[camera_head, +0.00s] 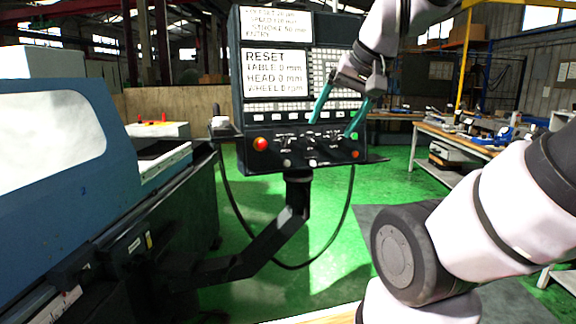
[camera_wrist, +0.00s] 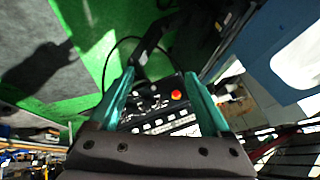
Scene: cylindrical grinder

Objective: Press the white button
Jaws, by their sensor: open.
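The control panel (camera_head: 270,125) of the grinder stands upright on an arm, with a screen above and knobs and buttons on its lower part. In the wrist view, the panel's controls show between and beyond the fingers (camera_wrist: 159,73); no white button is clear there.
A large red button (camera_head: 260,144) is at the panel's left; a green button (camera_head: 355,135) and small red one (camera_head: 355,154) are at its right. The blue grinder body (camera_head: 60,200) fills the left. A workbench (camera_head: 455,140) stands at the right. Green floor is open between.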

